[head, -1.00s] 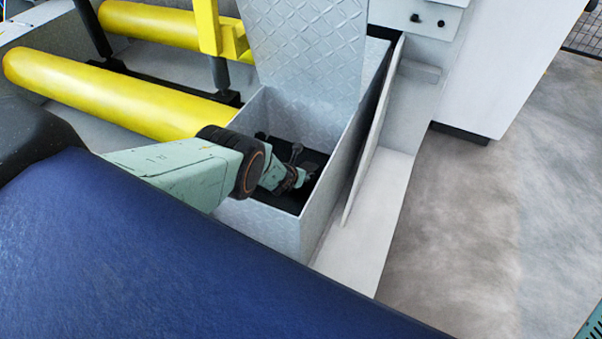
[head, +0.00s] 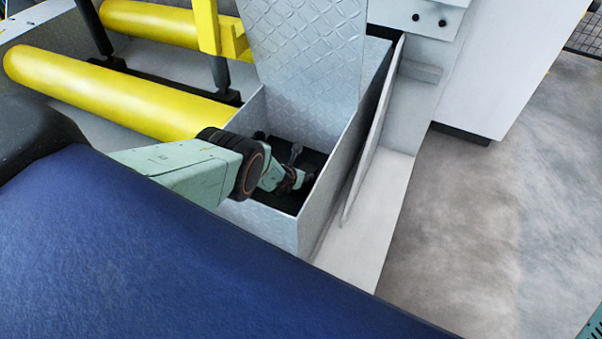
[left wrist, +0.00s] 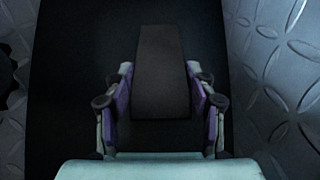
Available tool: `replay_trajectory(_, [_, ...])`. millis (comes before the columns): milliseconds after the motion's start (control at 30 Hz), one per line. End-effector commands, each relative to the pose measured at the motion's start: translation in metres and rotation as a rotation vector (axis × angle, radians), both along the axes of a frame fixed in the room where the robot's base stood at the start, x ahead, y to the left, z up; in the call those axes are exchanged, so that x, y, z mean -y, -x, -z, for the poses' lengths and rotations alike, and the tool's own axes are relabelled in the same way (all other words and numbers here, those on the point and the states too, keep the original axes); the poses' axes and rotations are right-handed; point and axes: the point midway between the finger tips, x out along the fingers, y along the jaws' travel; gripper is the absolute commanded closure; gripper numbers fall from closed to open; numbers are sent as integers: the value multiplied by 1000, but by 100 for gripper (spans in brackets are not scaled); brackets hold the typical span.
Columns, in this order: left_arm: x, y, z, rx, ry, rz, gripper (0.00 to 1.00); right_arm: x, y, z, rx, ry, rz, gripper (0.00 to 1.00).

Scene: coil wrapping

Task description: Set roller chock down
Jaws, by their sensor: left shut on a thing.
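The roller chock (left wrist: 161,70) is a dark, wedge-like block in the left wrist view. My left gripper (left wrist: 160,92) is shut on it, with purple-padded fingers along both its sides. In the head view my left arm reaches over the blue surface into an open metal box (head: 262,225), and my left gripper (head: 297,181) is low inside it. The chock is hard to make out there against the dark box floor. I cannot tell whether it touches the floor. My right gripper is not in view.
The box's raised tread-plate lid (head: 312,60) stands behind the opening, and its walls are close around my left gripper. Yellow rollers (head: 110,92) lie to the left. A large blue surface (head: 150,260) fills the front. Grey floor (head: 500,210) is clear at right.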

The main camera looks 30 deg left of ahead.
Motion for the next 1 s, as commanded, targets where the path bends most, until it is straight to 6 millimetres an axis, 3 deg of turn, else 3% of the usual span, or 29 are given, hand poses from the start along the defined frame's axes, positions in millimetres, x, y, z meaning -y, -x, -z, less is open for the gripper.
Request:
replay_trajectory(300, [-3,4,3,2,0,0,97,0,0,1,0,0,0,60])
replay_trajectory(333, [-3,4,3,2,0,0,42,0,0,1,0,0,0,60])
replay_trajectory(600, [-3,5,3,0,1,1,19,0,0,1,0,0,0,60])
replay_trajectory(1000, [-3,5,3,-3,0,0,18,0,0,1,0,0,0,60])
